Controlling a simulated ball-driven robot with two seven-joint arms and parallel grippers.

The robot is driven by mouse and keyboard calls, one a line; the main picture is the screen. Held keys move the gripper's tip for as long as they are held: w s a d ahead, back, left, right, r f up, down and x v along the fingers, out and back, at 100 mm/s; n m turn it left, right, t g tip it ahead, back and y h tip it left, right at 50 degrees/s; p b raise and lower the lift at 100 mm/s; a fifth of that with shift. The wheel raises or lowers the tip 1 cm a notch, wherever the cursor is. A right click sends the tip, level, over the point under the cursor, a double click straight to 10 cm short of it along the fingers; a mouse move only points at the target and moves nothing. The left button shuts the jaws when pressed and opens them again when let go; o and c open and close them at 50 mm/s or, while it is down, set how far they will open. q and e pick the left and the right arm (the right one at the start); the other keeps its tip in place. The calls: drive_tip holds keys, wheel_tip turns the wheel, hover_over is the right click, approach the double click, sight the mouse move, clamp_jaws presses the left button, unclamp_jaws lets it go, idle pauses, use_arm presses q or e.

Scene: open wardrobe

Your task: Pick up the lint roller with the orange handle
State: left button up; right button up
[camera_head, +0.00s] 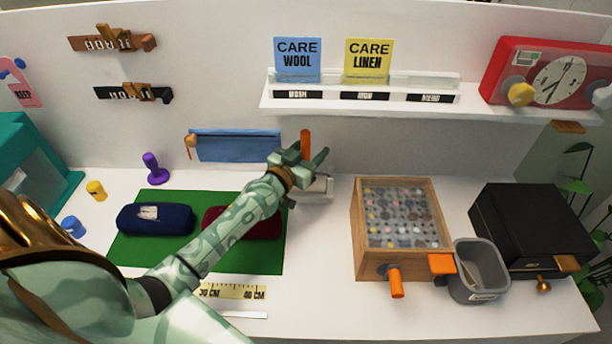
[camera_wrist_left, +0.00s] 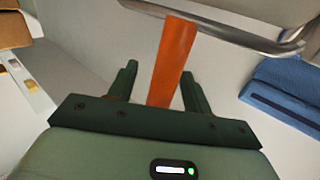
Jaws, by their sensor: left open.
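The lint roller's orange handle (camera_head: 305,143) stands upright at the back of the white surface in the head view. Its pale roller part (camera_head: 318,187) is partly hidden by my left gripper. My left gripper (camera_head: 306,158) is open at the handle. In the left wrist view, the orange handle (camera_wrist_left: 172,62) rises between the two dark fingers of the gripper (camera_wrist_left: 160,88), with space visible on both sides. The handle's lower end is hidden behind the gripper body. My right gripper is not in view.
A green mat (camera_head: 250,260) holds a navy case (camera_head: 155,220) and a dark red case (camera_head: 225,222). A wooden box (camera_head: 402,220) stands right of the gripper, with a grey bin (camera_head: 478,270) and black box (camera_head: 530,225) beyond. A white shelf (camera_head: 360,108) hangs above.

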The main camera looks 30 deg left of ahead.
use_arm(q)
clamp_jaws()
